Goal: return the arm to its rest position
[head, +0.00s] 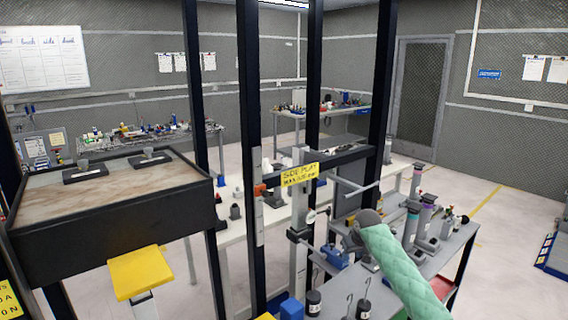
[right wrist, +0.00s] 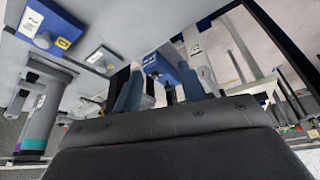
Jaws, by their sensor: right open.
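My right arm shows in the head view as a pale green quilted sleeve (head: 395,265) rising from the bottom right, with a dark grey rounded end. My right gripper (head: 357,237) is at that far end, above the grey bench, and is small and partly hidden there. In the right wrist view its two blue-grey fingers (right wrist: 160,86) stand apart with nothing clearly held between them. The dark wrist housing fills the bottom of that view. My left gripper does not show in the head view.
A grey bench (head: 448,258) with cylinders and bottles lies around the right arm. Black upright posts (head: 250,150) and a frame with a yellow label (head: 300,174) stand left of it. A dark-sided table (head: 110,235) and a yellow pad (head: 140,272) are at left. Open floor (head: 500,225) lies at right.

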